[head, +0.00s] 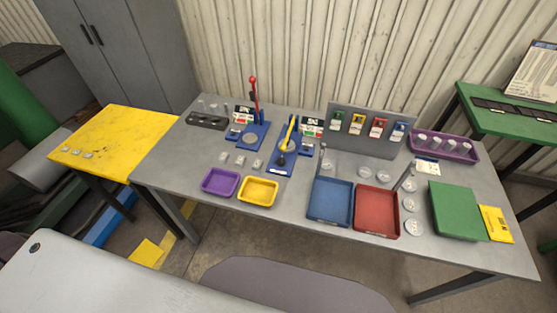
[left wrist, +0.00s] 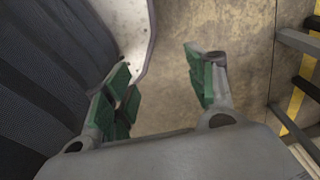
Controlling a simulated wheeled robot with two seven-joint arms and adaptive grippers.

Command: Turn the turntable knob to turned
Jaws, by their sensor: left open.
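Two blue fixtures stand at the back of the grey table. The left fixture (head: 247,134) has a red upright lever and a round grey disc. The right fixture (head: 281,160) has a yellow lever and a round grey part with a dark knob-like piece (head: 282,159) at its front. I cannot tell for sure which part is the turntable knob. My left gripper (left wrist: 160,76) shows only in the left wrist view, with green pads spread apart and nothing between them, above bare floor away from the table. My right gripper is in neither view.
Purple (head: 220,182) and yellow (head: 258,190) trays lie along the front edge, with small grey pieces behind. Blue (head: 330,202) and red (head: 377,211) bins are right of centre. A grey panel (head: 367,146) with coloured units stands behind. A yellow table (head: 115,135) is at left.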

